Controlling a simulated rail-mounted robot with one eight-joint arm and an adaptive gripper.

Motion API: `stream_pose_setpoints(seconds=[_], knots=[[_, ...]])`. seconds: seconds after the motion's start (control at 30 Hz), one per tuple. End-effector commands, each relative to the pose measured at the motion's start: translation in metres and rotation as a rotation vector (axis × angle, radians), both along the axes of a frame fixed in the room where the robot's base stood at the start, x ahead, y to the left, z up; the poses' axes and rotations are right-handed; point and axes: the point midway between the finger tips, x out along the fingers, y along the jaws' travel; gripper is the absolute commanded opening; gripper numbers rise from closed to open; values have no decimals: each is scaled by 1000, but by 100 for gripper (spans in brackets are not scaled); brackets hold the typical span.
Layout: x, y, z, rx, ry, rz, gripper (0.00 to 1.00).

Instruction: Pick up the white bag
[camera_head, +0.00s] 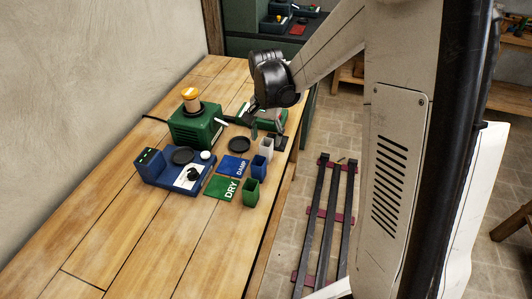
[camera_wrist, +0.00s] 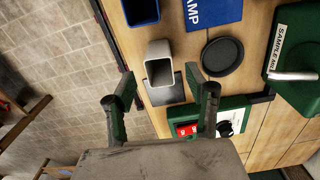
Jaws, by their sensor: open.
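The white bag (camera_head: 266,150) looks like a small, open-topped, upright white container near the right edge of the wooden bench, behind the blue container. In the wrist view the white bag (camera_wrist: 158,73) shows its hollow opening just ahead of my fingertips, centred between them. My gripper (camera_wrist: 160,84) is open, its two dark fingers spread wide with nothing between them. In the head view my gripper (camera_head: 267,130) hangs over the bench just behind the white bag. I cannot tell whether either finger touches it.
A blue container (camera_head: 259,167) and green container (camera_head: 251,191) stand in front. The DAMP card (camera_head: 233,166) and DRY card (camera_head: 220,187) lie left of them. A black round dish (camera_head: 239,145), green machine (camera_head: 195,126) and blue scale (camera_head: 175,173) are nearby. The front bench is clear.

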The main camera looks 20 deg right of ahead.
Motion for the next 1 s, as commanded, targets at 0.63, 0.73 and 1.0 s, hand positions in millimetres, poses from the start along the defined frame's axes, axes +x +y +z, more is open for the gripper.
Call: stream_pose_setpoints(seconds=[0.63, 0.73, 1.0], knots=[[1, 0, -58, 0, 0, 0, 51], [0, 0, -60, 0, 0, 0, 51], [0, 0, -59, 0, 0, 1, 35]])
